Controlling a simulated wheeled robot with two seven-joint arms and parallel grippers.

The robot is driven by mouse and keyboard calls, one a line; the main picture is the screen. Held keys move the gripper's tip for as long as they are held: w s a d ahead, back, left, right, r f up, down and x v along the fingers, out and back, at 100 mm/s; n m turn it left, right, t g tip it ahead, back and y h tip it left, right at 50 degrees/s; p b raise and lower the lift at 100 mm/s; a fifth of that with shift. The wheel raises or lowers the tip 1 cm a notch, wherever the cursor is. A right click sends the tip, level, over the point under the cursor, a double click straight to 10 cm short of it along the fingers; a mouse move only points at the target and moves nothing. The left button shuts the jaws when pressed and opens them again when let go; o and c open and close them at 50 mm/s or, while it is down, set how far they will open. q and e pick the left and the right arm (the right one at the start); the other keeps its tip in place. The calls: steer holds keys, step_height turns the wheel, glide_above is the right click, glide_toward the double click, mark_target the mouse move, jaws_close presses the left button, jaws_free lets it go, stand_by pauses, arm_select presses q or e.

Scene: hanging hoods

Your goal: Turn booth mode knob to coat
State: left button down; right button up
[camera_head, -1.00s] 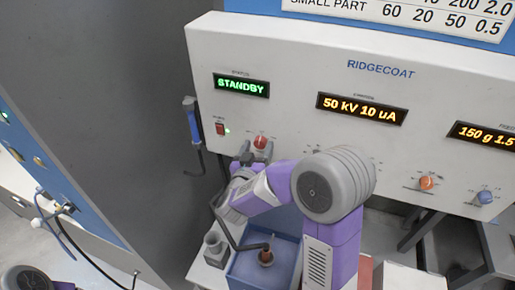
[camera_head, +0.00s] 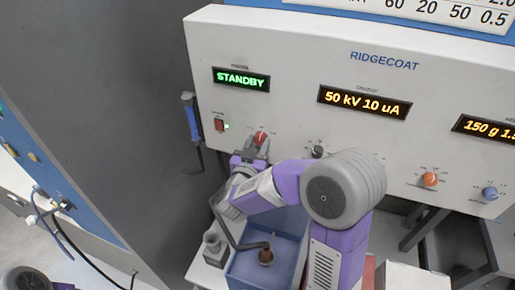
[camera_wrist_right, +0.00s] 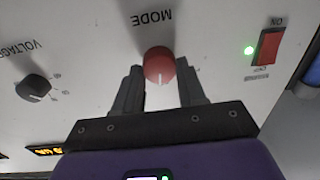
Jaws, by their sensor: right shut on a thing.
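The booth mode knob (camera_head: 261,138) is red and sits on the white RIDGECOAT panel, below the green STANDBY display (camera_head: 241,79). My right gripper (camera_head: 256,147) is at the knob, shut on it. In the right wrist view the knob (camera_wrist_right: 159,64) lies between the two dark fingers (camera_wrist_right: 159,84), under the upside-down word MODE. Its white mark points down in that picture, towards my gripper. Small position labels around the knob are hidden or too small to read. My left gripper is out of view.
A red power switch (camera_head: 219,125) with a green light is left of the knob. A dark voltage knob (camera_head: 318,152) is to the right. An orange knob (camera_head: 430,179) and a blue knob (camera_head: 490,194) are farther right. A blue tray (camera_head: 248,272) stands below my right arm.

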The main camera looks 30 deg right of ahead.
steer(key=m+b, duration=0.2)
steer(key=b, duration=0.1)
steer(key=m+b, duration=0.6)
steer(key=shift+f+h, duration=0.25)
steer(key=shift+h, duration=0.05)
steer(key=shift+r+m+b, duration=0.1)
steer(key=shift+m+b, duration=1.2)
steer(key=shift+b, duration=0.05)
steer(key=o, duration=1.1)
steer(key=shift+c, duration=0.2)
steer(key=v, duration=0.7)
steer(key=shift+s+a, duration=0.2)
